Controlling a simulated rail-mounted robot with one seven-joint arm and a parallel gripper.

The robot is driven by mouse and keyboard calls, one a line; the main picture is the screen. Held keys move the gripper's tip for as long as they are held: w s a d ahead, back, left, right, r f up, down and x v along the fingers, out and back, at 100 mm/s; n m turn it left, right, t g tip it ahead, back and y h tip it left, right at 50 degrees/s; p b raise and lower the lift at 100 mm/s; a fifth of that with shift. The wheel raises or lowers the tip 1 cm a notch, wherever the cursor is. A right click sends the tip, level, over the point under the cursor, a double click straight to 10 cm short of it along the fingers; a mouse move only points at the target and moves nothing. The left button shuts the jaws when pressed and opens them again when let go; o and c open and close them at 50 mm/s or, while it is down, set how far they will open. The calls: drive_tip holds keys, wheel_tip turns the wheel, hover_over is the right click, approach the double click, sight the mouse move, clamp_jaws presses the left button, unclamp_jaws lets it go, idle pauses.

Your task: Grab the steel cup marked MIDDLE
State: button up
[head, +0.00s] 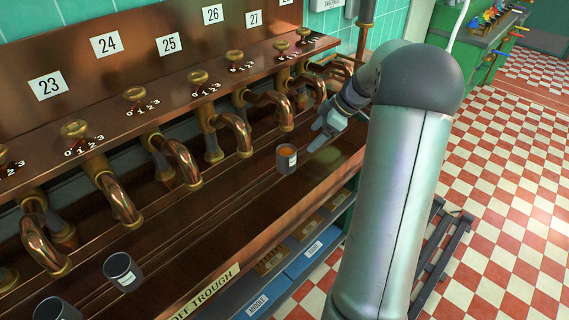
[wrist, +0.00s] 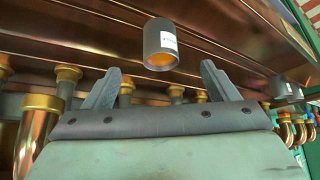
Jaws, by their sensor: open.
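A grey steel cup (head: 286,160) with a white label and orange-brown contents stands upright in the copper trough, below the spouts. The same cup seems to show upside down in the wrist view (wrist: 160,44), beyond and between my fingertips. Its label is too small to read. My gripper (head: 319,133) is just right of this cup, apart from it, open and empty; its two spread fingers also show in the wrist view (wrist: 160,72). A second labelled cup (head: 123,272) and a third cup (head: 57,309) stand at the lower left. I cannot read which one is marked MIDDLE.
A row of curved copper spouts (head: 181,160) overhangs the trough behind the cups. The trough's front board (head: 290,215) borders it. Blue trays (head: 303,257) sit on a shelf below; one seems labelled MIDDLE. Open trough lies between the near and far cups.

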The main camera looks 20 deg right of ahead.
sight(295, 151)
drive_tip(key=x, duration=0.4)
drive_tip(key=p+x, duration=0.1)
drive_tip(key=x, duration=0.3)
drive_tip(key=p+x, duration=0.1)
drive_tip(key=x, duration=0.3)
drive_tip(key=shift+w+a+r, duration=0.1)
drive_tip(key=shift+w+a, duration=0.15)
drive_tip(key=shift+a, duration=0.1)
drive_tip(key=shift+w+a+f, duration=0.2)
drive_tip(key=shift+f, duration=0.3)
drive_tip(key=c, duration=1.2)
drive_tip(key=shift+c, duration=0.6)
drive_tip(key=shift+r+b, duration=0.15)
drive_tip(key=shift+b, duration=0.2)
